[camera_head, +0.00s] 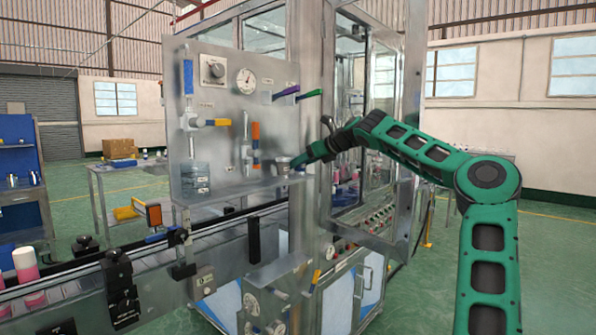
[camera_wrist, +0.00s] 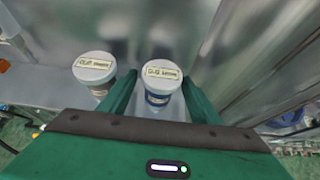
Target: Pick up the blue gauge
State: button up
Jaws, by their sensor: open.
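The blue gauge (camera_wrist: 161,76) is a short round piece with a pale labelled top and a blue band below it. In the wrist view it stands upright between the two green fingers of my gripper (camera_wrist: 160,84), which are open, one on each side of it. A gap shows on both sides. A second gauge (camera_wrist: 95,68) with a similar pale labelled top stands just outside the left finger. In the head view my gripper (camera_head: 299,163) is at the right end of the metal shelf, beside a small grey cup-like piece (camera_head: 282,165). The blue gauge is not clearly seen there.
The metal shelf (camera_head: 235,188) juts from an upright panel (camera_head: 215,105) with a dial (camera_head: 246,81), valves and coloured handles. A machine frame post rises close to my gripper. The conveyor (camera_head: 75,285) with pink-and-white cans (camera_head: 25,265) runs below at left.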

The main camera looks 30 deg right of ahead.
jog(key=shift+w+f, duration=0.1)
jog(key=shift+w, duration=0.1)
jog(key=c, duration=1.2)
jog(key=shift+a, duration=0.1)
